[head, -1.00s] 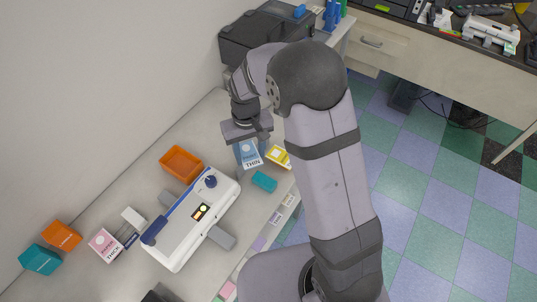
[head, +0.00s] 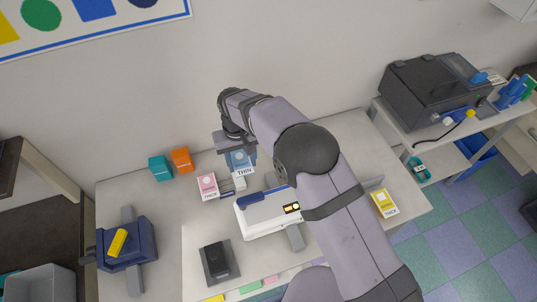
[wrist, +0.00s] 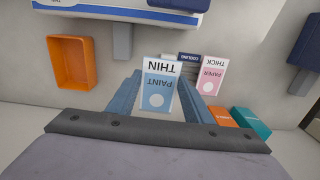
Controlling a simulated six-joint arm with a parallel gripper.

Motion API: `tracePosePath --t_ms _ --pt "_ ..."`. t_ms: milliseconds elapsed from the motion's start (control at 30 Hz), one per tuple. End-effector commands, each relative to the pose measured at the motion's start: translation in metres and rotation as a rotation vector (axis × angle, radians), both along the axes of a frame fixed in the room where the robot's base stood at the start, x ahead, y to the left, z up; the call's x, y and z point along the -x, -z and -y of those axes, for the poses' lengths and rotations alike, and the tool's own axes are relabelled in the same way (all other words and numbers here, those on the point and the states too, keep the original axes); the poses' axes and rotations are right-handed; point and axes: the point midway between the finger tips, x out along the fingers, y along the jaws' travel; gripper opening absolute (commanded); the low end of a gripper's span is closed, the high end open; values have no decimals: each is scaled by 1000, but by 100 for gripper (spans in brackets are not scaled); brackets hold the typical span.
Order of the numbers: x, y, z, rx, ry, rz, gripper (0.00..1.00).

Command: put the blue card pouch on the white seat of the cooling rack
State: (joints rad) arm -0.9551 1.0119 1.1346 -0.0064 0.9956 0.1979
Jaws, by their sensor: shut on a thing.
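My gripper (head: 233,143) is shut on the blue card pouch, light blue with a white THIN band (head: 240,162). In the wrist view the pouch (wrist: 158,92) is between the two fingers (wrist: 160,104). The cooling rack (head: 227,187) is just below the pouch in the head view, partly hidden by it. In the wrist view its dark COOLING label (wrist: 192,57) shows beyond the pouch, and part of its white seat (wrist: 169,57) shows beside that. A pink THICK pouch (head: 207,185) is by the rack. I cannot tell whether the blue pouch touches the rack.
Orange (head: 181,159) and teal (head: 160,168) boxes stand near the wall, left of the gripper. The white laminator (head: 262,219) is in front of the rack. An orange tray (wrist: 72,63) shows in the wrist view. A yellow pouch (head: 384,203) lies far right.

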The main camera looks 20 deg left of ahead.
Motion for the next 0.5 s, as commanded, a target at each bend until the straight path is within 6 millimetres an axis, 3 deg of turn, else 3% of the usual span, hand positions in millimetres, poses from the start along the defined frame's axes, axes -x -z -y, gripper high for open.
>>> tracePosePath --t_ms 167,500 --pt "11 -1 -12 -1 -24 1 25" --pt "12 0 -13 0 -25 0 25"
